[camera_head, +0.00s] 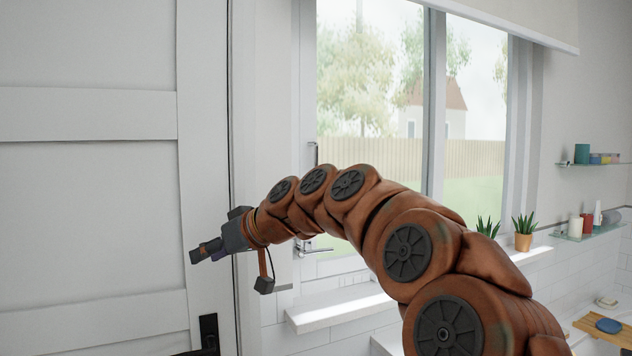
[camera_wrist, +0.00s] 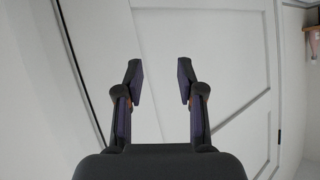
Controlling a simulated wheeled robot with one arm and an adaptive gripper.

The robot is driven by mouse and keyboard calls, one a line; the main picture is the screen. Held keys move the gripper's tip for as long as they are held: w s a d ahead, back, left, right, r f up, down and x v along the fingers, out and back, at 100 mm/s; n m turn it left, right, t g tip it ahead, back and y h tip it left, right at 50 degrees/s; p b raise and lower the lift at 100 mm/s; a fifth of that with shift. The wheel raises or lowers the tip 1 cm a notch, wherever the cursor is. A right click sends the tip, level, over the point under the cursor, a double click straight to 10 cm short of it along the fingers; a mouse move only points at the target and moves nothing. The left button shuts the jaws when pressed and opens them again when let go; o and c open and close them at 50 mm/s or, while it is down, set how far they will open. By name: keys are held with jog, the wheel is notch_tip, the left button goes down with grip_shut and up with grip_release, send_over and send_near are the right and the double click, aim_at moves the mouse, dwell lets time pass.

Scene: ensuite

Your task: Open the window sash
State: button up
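The window sash (camera_head: 435,110) is on the right of the head view, with a white frame and a garden behind the glass. It looks shut. An upright metal handle (camera_head: 315,155) shows on its left side, and a metal lever-like fitting (camera_head: 316,250) lies low at the left, partly behind my arm. My gripper (camera_head: 196,254) is left of the window, in front of a white panelled door and apart from the sash. The wrist view shows my gripper (camera_wrist: 160,72) open, with nothing between its fingers; the sash is not clearly visible there.
The white door (camera_head: 90,200) fills the left, with a dark handle (camera_head: 208,330) low down. A white sill (camera_head: 340,308) juts out below the window. Potted plants (camera_head: 524,240) stand at its right. Glass shelves (camera_head: 592,233) with bottles and a wooden tray (camera_head: 605,330) are far right.

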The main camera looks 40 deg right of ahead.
jog(key=s+d+r+m+t+h+b, duration=0.15)
jog(key=d+r, duration=0.25)
jog(key=d, duration=0.6)
jog(key=s+d+r+m+t+h, duration=0.1)
jog(key=s+d+r+t+h, duration=0.2)
jog(key=d, duration=0.7)
jog(key=d+r+m+t+h, duration=0.1)
jog(key=d+r+t+h, duration=0.1)
jog(key=d+r, duration=0.6)
jog(key=shift+w+d+f+p, duration=0.3)
jog(key=shift+w+d+f, duration=0.15)
jog(key=shift+w, duration=0.8)
jog(key=shift+w+d+f+p, duration=0.25)
jog(key=shift+w+d+f, duration=0.15)
jog(key=shift+w, duration=0.85)
jog(key=shift+w+d+f+p, duration=0.35)
jog(key=shift+w+d, duration=0.1)
jog(key=shift+w, duration=0.8)
grip_shut()
